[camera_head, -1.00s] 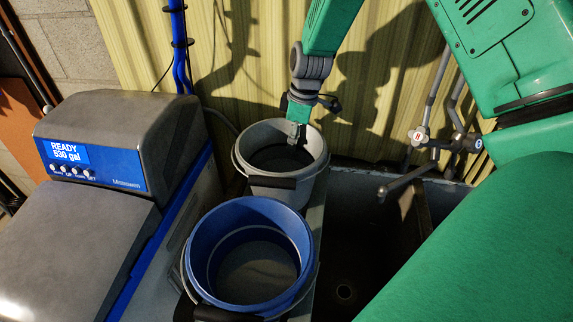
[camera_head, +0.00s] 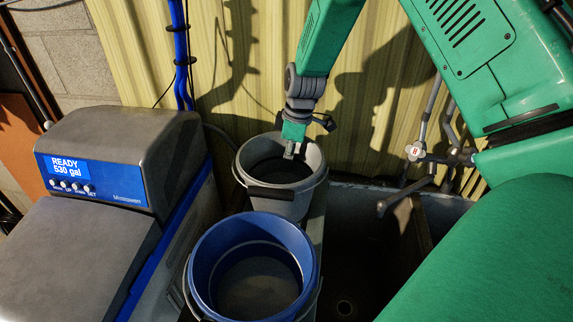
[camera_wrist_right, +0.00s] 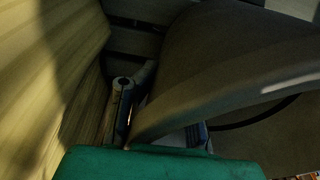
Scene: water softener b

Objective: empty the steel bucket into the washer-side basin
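The steel bucket (camera_head: 310,183) is light grey, with a dark grip on its handle. It stands upright behind the blue bucket, beside the sink; its inside is dark and I cannot make out the contents. My right gripper (camera_head: 291,152) points down at the bucket's back right rim. In the right wrist view the bucket wall (camera_wrist_right: 215,75) fills the right side, close beside a finger (camera_wrist_right: 122,95); the finger gap is partly hidden. The dark sink basin (camera_head: 340,270) is right of the buckets, with a divider at its right. No washer is visible. My left gripper is not in view.
A blue bucket (camera_head: 205,262) stands in front of the steel one. A water softener (camera_head: 125,150) reading "READY 530 gal" fills the left. A tap (camera_head: 405,192) reaches over the sink. A corrugated wall (camera_head: 260,60) stands close behind. My green arm covers the right side.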

